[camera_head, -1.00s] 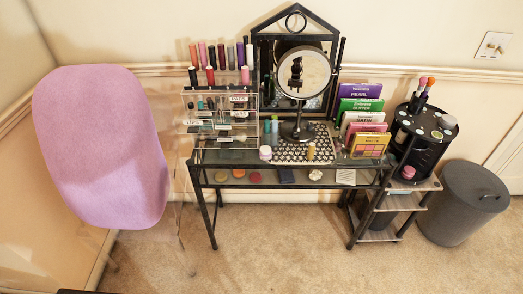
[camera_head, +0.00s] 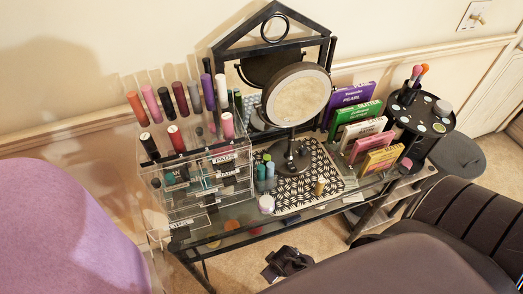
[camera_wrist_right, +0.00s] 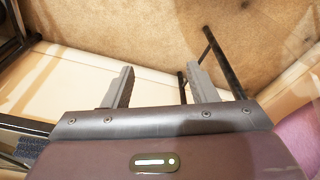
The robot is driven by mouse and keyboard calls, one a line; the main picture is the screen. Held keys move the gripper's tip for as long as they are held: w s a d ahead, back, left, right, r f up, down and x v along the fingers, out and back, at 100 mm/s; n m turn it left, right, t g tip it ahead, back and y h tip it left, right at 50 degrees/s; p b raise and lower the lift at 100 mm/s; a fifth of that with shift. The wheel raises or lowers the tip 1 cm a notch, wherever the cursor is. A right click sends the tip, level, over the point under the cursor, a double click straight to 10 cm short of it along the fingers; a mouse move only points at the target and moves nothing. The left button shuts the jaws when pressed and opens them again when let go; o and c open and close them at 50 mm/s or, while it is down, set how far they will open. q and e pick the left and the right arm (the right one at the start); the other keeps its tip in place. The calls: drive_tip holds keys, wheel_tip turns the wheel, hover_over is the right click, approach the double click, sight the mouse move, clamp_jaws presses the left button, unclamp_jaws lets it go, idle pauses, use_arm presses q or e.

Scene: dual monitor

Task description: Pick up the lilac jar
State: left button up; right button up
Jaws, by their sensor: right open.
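The lilac jar (camera_head: 266,204) is a small, pale, round jar. It stands upright at the front left of the black-and-white patterned mat (camera_head: 322,190) on the glass vanity table (camera_head: 222,241), in the head view. My right arm comes in from the lower right, and what looks like its dark gripper (camera_head: 288,262) is in front of the table edge, apart from the jar. The right wrist view shows that gripper (camera_wrist_right: 158,76) open, with nothing between its fingers. The jar is not visible there. My left gripper is not in view.
Teal bottles (camera_head: 266,171) and a gold-coloured tube (camera_head: 320,187) stand near the jar. A round mirror (camera_head: 298,96) is behind, a clear acrylic organizer (camera_head: 205,185) to the left, and palettes (camera_head: 382,159) to the right. A lilac chair (camera_head: 70,230) fills the lower left.

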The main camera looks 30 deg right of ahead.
drive_tip(key=w+r, duration=0.5)
drive_tip(key=r, duration=0.5)
wheel_tip(320, 180, up, 18)
drive_tip(key=n+t+y+p, duration=0.2)
drive_tip(key=n, duration=0.3)
hover_over(267, 201)
drive_tip(key=s, duration=0.2)
drive_tip(key=shift+w+d+f, duration=0.1)
drive_tip(key=shift+d+f, duration=0.1)
drive_tip(key=shift+d, duration=0.15)
drive_tip(key=x, duration=0.7)
drive_tip(key=shift+s+d+f, duration=0.25)
drive_tip(key=shift+f, duration=0.1)
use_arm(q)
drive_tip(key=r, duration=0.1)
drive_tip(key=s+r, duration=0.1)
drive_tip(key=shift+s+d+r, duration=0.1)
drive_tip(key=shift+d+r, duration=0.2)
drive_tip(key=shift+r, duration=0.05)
use_arm(e)
drive_tip(key=shift+c, duration=0.4)
